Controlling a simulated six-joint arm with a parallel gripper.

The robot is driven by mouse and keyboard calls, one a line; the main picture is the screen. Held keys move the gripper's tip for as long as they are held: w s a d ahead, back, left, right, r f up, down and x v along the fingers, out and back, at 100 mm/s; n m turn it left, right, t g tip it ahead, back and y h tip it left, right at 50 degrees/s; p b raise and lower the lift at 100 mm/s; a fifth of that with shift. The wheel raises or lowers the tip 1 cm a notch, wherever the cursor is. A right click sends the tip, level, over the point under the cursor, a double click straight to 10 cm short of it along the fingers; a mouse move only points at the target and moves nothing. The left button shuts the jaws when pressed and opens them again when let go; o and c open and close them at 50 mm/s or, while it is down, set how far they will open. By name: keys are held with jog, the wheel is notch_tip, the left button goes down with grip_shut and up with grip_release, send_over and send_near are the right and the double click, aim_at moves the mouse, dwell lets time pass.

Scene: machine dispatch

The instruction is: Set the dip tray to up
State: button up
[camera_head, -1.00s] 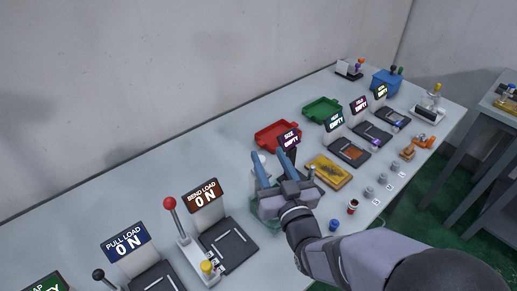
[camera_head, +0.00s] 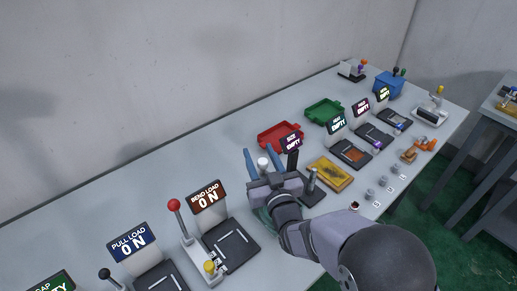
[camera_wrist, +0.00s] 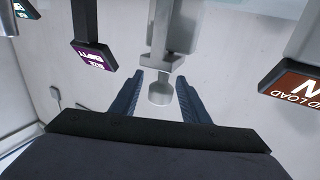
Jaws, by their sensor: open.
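My gripper (camera_head: 261,155) is open, with its two blue fingers spread. In the head view, a white round knob (camera_head: 263,164) shows between the fingers. In the wrist view, a pale cylindrical knob (camera_wrist: 160,94) on a grey post (camera_wrist: 160,55) appears between the fingers (camera_wrist: 160,78), with gaps on both sides and nothing gripped. A greenish clear base (camera_head: 263,218) is partly hidden beneath my gripper. I cannot tell for certain which part is the dip tray, as my gripper and arm cover much of this station.
The bend load station (camera_head: 208,196) with its red-knobbed lever stands to the left. The purple size sign (camera_head: 292,142) is close on the right.

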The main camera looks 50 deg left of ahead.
jog(key=shift+w+a, duration=0.25)
jog(key=shift+a, duration=0.35)
grip_shut()
notch_tip(320, 180, up, 8)
jog(key=p, duration=0.1)
jog(key=shift+c, duration=0.7)
grip_release()
jog(key=shift+o, duration=0.7)
jog(key=shift+f, duration=0.15)
jog(key=shift+f, duration=0.1)
jog(key=shift+d, duration=0.1)
